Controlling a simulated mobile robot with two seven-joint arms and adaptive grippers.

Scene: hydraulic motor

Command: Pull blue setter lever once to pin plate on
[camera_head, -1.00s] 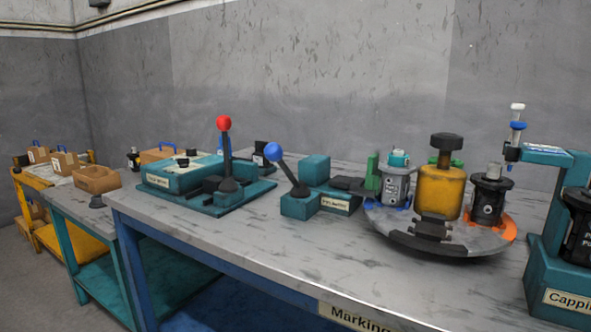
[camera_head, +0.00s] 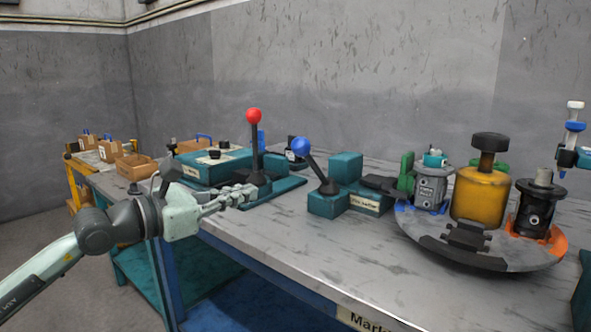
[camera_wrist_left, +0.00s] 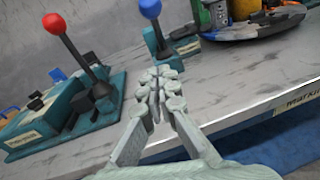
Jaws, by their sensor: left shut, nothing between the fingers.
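The blue setter lever (camera_head: 313,168) has a blue ball knob (camera_head: 301,146) and a dark shaft leaning left out of a teal setter block (camera_head: 328,204) on the bench. It also shows in the left wrist view (camera_wrist_left: 158,32), beyond my fingers. My left gripper (camera_head: 250,192) is shut and empty, in front of the red-knobbed lever's base and left of the setter block, apart from the blue lever. In the left wrist view the closed fingers (camera_wrist_left: 162,84) point toward the blue lever's base. My right gripper is not in view. I cannot make out a plate at the setter.
A red-knobbed lever (camera_head: 254,142) stands on a teal machine to the left. A round turntable (camera_head: 480,254) with a grey motor (camera_head: 431,188), a yellow cylinder (camera_head: 480,196) and a black motor (camera_head: 535,207) is on the right. The bench front (camera_head: 330,255) is clear.

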